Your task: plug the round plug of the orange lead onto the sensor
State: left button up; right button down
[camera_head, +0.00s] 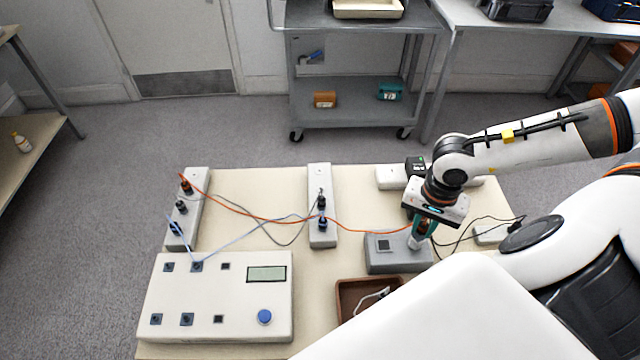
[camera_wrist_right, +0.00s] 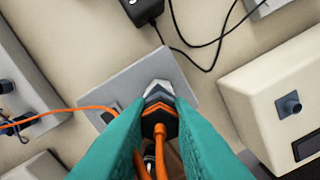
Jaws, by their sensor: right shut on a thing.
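My right gripper (camera_head: 418,238), with teal fingers, is shut on the black-and-orange round plug (camera_wrist_right: 157,122) of the orange lead. The orange lead (camera_wrist_right: 160,156) runs back between the fingers in the right wrist view. In front of the plug is a silver, hex-shaped metal piece (camera_wrist_right: 159,91), which looks like the sensor; it stands over the grey block (camera_head: 385,264). The plug and this piece line up closely, but I cannot tell whether they are joined. The orange lead (camera_head: 275,220) stretches left across the table in the head view. My left gripper is not in view.
A white console (camera_head: 220,315) with a display and blue knob stands front left. Two pale socket strips (camera_head: 321,235) (camera_head: 200,190) hold dark plugs and leads. A brown tray (camera_head: 345,285) holds a pale cable. Black cables (camera_head: 465,226) lie to the right of the grey block.

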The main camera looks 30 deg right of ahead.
aim_at(424, 225)
jog(key=shift+f+b, duration=0.35)
jog(key=shift+b, duration=0.25)
dwell(1.1)
jog(key=shift+r+m+b, duration=0.1)
jog(key=shift+m+b, duration=0.85)
jog(key=shift+m, duration=1.15)
jog(key=shift+m+b, duration=0.7)
jog(key=shift+m, duration=0.3)
jog(key=shift+m+b, duration=1.9)
jog(key=shift+m, duration=1)
jog(key=c, duration=1.2)
grip_release()
jog(key=shift+r+p, duration=1.8)
jog(key=shift+r, duration=0.65)
